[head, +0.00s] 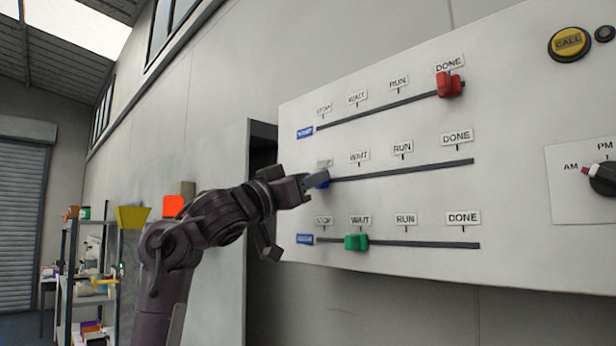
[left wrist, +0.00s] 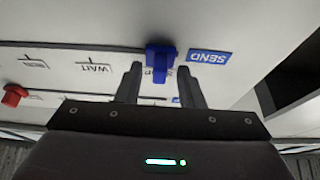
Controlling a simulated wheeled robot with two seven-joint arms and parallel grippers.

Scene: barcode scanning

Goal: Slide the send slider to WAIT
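The send slider's blue knob (head: 324,184) is at the left end of the middle track (head: 410,170), by the STOP mark. My left gripper (head: 318,180) is at this knob and hides part of it. In the left wrist view, the knob (left wrist: 160,57) shows between the two spread fingertips of my left gripper (left wrist: 160,76). I cannot tell if they touch it. The blue SEND label (left wrist: 209,57) is just right of it there. The middle WAIT label (head: 359,156) is right of the knob in the head view. My right gripper is out of view.
The top track has a red knob (head: 449,84) at DONE. The bottom track has a green knob (head: 356,242) at WAIT, below my left gripper. A yellow CALL button (head: 569,44) and an AM/PM dial (head: 604,176) are at the right. The middle track right of the blue knob is clear.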

